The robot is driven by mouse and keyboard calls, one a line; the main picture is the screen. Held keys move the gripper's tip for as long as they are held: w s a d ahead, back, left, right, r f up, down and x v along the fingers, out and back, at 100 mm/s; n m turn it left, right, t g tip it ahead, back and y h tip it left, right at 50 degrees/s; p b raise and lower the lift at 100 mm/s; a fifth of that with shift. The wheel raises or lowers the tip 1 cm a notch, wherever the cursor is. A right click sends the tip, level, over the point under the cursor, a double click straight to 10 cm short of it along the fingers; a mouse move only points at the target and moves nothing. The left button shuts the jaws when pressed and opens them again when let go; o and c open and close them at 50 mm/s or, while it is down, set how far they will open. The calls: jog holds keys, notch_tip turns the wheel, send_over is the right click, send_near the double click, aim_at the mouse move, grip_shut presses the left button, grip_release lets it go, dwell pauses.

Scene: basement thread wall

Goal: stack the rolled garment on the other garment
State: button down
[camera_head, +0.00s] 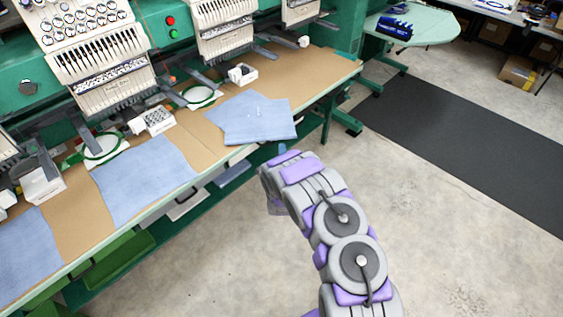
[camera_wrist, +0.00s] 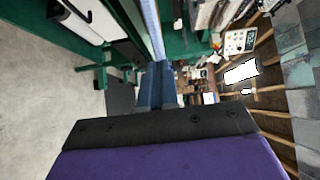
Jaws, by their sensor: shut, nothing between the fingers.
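A light blue garment (camera_head: 258,120) lies folded in overlapping layers near the right end of the brown worktable, its thick front edge near the table edge. I cannot tell whether it is one garment or two. Another light blue garment (camera_head: 145,180) lies flat in the middle of the table, and a third blue cloth (camera_head: 28,255) lies at the lower left. No clear roll shows. My gripper (camera_wrist: 158,75) is shut and empty, its blue fingers pointing forward in the wrist view. In the head view it is mostly hidden behind my arm, just off the table's front edge near the folded garment.
Green and white embroidery machines (camera_head: 105,75) overhang the table (camera_head: 75,215), with green hoops (camera_head: 200,96) and small white boxes (camera_head: 157,120) below. A side table (camera_head: 425,30) holds a dark blue object (camera_head: 395,28). Concrete floor and a dark mat (camera_head: 465,135) lie clear at right.

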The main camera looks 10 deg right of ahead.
aim_at(260, 140)
jog(key=w+a+b, duration=0.1)
jog(key=w+a, duration=0.2)
jog(key=shift+w, duration=0.2)
jog(key=shift+d, duration=0.25)
jog(key=w+a, duration=0.2)
jog(key=w+a+p, duration=0.1)
jog(key=w+a, duration=0.1)
jog(key=w, duration=0.1)
jog(key=shift+r, duration=0.1)
jog(key=shift+w+a+p, duration=0.4)
jog(key=shift+w, duration=0.3)
